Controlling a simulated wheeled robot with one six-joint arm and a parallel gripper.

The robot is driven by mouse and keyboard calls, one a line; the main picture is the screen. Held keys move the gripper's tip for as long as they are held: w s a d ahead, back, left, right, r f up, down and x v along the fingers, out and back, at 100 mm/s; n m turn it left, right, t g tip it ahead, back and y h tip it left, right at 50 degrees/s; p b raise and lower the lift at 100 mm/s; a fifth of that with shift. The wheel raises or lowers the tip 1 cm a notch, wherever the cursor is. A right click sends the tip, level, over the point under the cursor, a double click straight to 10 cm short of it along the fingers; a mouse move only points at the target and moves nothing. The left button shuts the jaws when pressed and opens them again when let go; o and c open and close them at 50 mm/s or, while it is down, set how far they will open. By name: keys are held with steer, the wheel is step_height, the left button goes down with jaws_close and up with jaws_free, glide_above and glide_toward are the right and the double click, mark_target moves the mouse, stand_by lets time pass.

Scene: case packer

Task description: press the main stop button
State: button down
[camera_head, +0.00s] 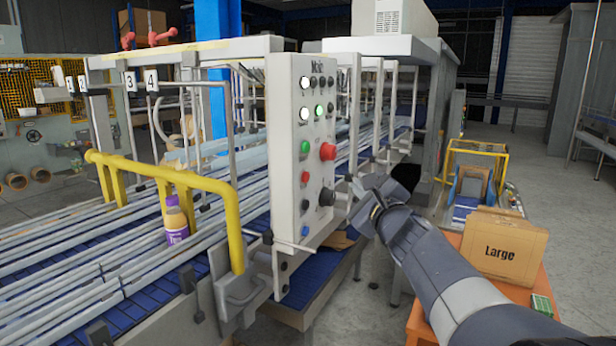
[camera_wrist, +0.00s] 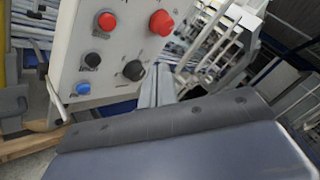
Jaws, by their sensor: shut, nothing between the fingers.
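The control panel (camera_head: 317,95) is a pale upright plate with a label at its top that looks like "Main". A large red mushroom button (camera_head: 327,151) sticks out at its right, beside a flat green button (camera_head: 304,147). In the wrist view the large red button (camera_wrist: 161,22) is near the top, right of a small red button (camera_wrist: 106,21). My gripper (camera_head: 364,190) is shut and empty, right of the panel and lower than the large red button in the picture, apart from it. Its fingertips are hard to make out.
A black knob (camera_head: 326,196) and a blue button (camera_head: 304,230) sit lower on the panel. A yellow rail (camera_head: 165,173) and conveyor lanes lie left. A "Large" carton (camera_head: 505,247) stands on an orange table at the right. Machine posts stand behind the panel.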

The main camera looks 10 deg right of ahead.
mark_target(305, 177)
steer(key=w+a+b, duration=0.3)
steer(key=w+a, duration=0.2)
steer(key=a, duration=0.2)
steer(key=shift+b, duration=0.3)
steer(key=shift+w, duration=0.1)
stand_by(2.1)
steer(key=shift+w+a+b, duration=0.25)
steer(key=shift+a+b, duration=0.1)
